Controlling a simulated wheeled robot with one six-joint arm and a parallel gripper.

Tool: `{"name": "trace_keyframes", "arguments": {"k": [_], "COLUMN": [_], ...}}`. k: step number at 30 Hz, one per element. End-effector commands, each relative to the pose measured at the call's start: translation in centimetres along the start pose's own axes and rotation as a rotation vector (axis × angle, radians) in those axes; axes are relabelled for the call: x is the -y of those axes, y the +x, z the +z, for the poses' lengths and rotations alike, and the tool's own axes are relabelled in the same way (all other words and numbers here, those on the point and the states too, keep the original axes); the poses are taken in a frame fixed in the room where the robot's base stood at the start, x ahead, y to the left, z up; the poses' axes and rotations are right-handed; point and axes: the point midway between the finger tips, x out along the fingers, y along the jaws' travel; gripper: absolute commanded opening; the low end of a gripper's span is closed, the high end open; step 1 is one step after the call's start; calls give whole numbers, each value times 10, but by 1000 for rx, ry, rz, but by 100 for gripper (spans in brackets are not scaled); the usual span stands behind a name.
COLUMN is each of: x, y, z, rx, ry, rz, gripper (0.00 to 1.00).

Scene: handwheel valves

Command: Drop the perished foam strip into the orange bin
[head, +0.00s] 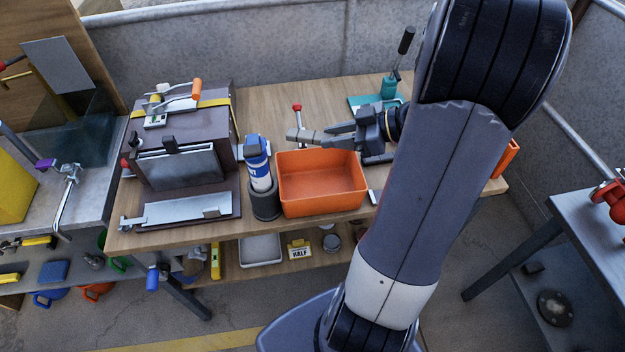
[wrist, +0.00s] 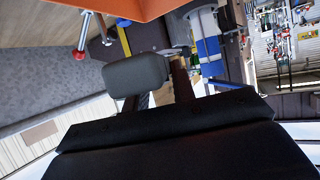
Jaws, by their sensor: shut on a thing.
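The orange bin (head: 322,206) is an open, empty-looking box on the wooden bench; its orange wall also shows at the top of the wrist view (wrist: 120,8). My gripper (head: 318,136) points left in the head view, at the bin's back rim in the picture. Its jaws are shut on a grey piece (head: 300,135), which I take to be the foam strip. In the wrist view a dark grey rounded block (wrist: 137,75) shows at the jaws. The exact line between strip and fingertips is unclear, and the height above the bench is hard to tell.
A blue and white bottle (head: 258,168) stands in a dark holder touching close to the bin's left side. A dark box-like machine (head: 185,130) fills the bench's left. A red-knobbed lever (head: 297,110) rises behind my gripper. A teal tool (head: 388,90) stands at the back.

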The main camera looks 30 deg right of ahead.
Motion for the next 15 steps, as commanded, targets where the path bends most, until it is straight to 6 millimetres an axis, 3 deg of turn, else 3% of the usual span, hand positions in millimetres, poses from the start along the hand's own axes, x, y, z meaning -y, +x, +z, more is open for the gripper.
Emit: {"name": "trace_keyframes", "arguments": {"k": [6, 15], "x": [0, 0], "y": [11, 14], "z": [22, 30], "rx": [-1, 0], "ry": [2, -1], "rz": [-1, 1], "gripper": [0, 0]}}
